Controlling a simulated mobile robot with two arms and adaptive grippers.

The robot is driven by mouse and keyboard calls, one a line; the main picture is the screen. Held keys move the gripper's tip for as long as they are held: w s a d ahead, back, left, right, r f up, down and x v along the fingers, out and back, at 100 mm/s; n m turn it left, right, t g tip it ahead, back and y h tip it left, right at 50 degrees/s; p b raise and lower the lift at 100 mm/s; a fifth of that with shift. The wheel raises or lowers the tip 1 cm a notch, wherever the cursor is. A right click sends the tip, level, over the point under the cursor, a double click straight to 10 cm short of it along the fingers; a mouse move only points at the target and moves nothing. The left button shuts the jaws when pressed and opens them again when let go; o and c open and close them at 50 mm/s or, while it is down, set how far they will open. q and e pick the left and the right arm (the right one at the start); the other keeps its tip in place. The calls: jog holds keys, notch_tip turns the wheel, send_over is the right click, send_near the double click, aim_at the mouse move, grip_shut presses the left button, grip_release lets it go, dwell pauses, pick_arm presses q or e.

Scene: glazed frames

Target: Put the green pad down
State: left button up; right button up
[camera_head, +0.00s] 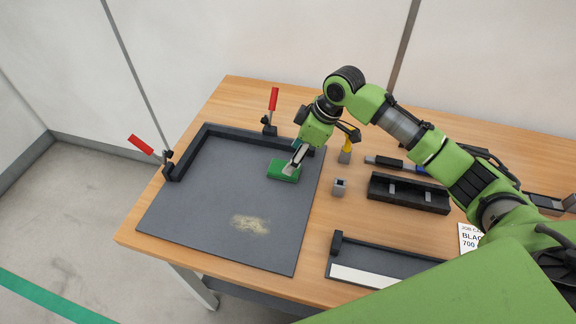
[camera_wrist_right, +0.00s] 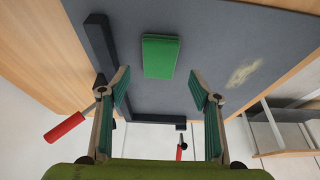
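The green pad (camera_head: 279,173) lies on the dark grey mat (camera_head: 195,205), near the mat's right edge. It also shows in the right wrist view (camera_wrist_right: 160,57), beyond and between the fingertips. My right gripper (camera_head: 291,165) is above the pad's right side in the head view, with a finger covering part of it. In the wrist view my right gripper (camera_wrist_right: 159,76) is open, with its teal-lined fingers wide apart and clear space on both sides of the pad. My left gripper is not in view.
A black raised fence (camera_head: 186,150) with red-handled clamps (camera_head: 273,99) edges the mat. A pale dusty patch (camera_head: 250,224) lies on the mat's front part. Small grey blocks (camera_head: 339,187), a black tray (camera_head: 408,194) and a lower tray (camera_head: 375,261) are to the right.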

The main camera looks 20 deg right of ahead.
jog(key=v, duration=0.6)
jog(key=shift+b, duration=0.4)
